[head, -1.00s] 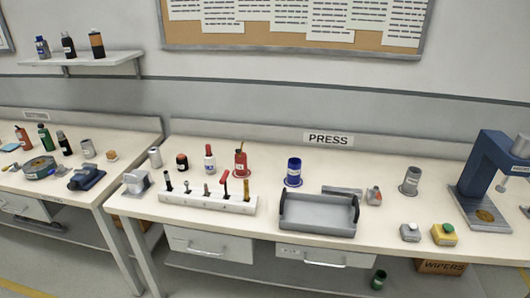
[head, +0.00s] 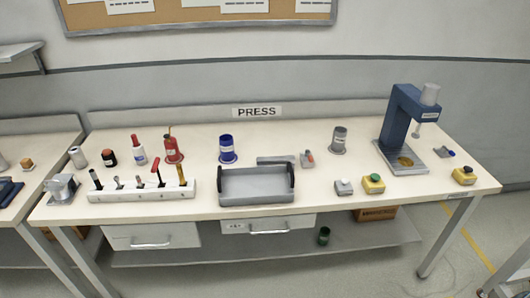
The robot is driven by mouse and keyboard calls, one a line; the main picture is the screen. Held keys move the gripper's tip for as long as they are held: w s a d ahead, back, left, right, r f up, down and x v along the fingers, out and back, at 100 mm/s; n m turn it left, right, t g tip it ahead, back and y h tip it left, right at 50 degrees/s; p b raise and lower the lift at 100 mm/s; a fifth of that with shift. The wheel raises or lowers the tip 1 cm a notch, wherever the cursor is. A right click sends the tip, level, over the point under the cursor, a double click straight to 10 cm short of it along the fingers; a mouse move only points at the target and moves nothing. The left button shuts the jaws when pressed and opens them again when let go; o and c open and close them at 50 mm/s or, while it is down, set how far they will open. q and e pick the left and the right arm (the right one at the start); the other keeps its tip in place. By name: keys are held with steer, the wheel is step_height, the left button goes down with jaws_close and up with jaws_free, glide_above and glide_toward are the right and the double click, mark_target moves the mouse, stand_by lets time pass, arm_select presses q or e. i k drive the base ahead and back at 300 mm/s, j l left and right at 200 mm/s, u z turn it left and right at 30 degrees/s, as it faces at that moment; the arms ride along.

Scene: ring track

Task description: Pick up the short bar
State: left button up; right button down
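A grey bar-like piece (head: 275,160) lies on the press bench, just behind the grey tray (head: 256,199) with black handles. The tray's back edge partly hides it. I cannot tell for sure whether it is the short bar, and no other clear bar shows. Neither of my grippers is in view.
The bench (head: 320,205) carries a blue press (head: 400,120) at right, a white tool rack (head: 142,192) at left, and a blue can (head: 227,149).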

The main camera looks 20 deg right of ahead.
mark_target(279, 160)
steer(key=i+j, duration=0.15)
steer(key=i, duration=0.6)
steer(key=z, duration=1.7)
